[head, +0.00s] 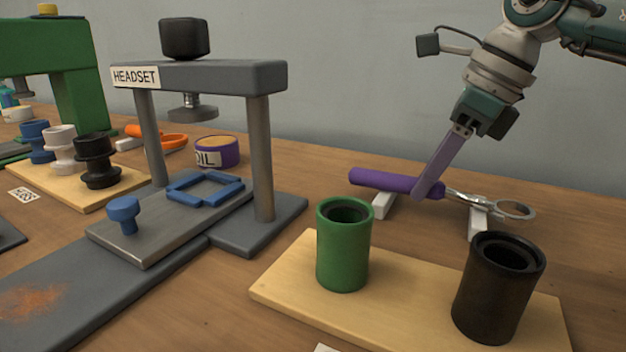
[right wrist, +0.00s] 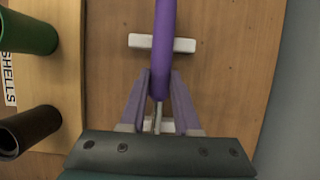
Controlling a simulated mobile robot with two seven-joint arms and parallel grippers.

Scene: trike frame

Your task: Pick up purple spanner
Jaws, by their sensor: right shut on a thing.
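The purple spanner (head: 385,180) has a thick purple handle and a silver metal shaft ending in a ring at the right. It lies level across two white rests (head: 383,206), touching or just above them; I cannot tell which. My right gripper (head: 424,194), with purple fingers, reaches down and is shut on the handle near its metal end. In the right wrist view, the handle (right wrist: 165,35) runs up from between the fingers (right wrist: 160,85), and the shaft is mostly hidden behind my gripper. My left gripper is not in view.
A green cup (head: 343,255) and a black cup (head: 497,290) stand on a wooden board in front of the spanner. A grey headset press (head: 262,160) stands at left, with a purple oil tin (head: 230,154) behind it. The table behind the spanner is clear.

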